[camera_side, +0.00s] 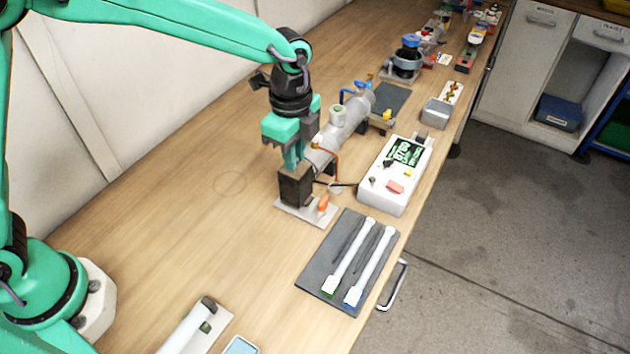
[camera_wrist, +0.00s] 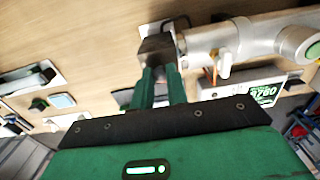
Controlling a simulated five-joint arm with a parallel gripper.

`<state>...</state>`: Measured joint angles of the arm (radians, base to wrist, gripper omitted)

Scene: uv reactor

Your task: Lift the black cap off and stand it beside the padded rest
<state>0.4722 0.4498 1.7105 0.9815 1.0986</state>
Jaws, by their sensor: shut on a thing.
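The black cap (camera_side: 295,188) is a dark, blocky piece at the near end of the silver reactor tube (camera_side: 345,128). It stands above a pale base plate (camera_side: 322,213). My gripper (camera_side: 294,168) points down with its green fingers shut on the cap's upper part. The wrist view shows the cap (camera_wrist: 156,47) at my fingertips (camera_wrist: 160,70), next to the tube's end (camera_wrist: 198,42); whether they still touch is unclear. A dark grey pad (camera_side: 318,268), which looks like the padded rest, lies at the front, bearing two white-ended tubes (camera_side: 350,255).
A white control box (camera_side: 397,178) with a green display stands right of the cap, close to the tube. An orange-handled part (camera_side: 323,203) sits on the base plate. A faint ring (camera_side: 229,183) marks the bare bench left of the cap. A white holder (camera_side: 195,328) lies at the front.

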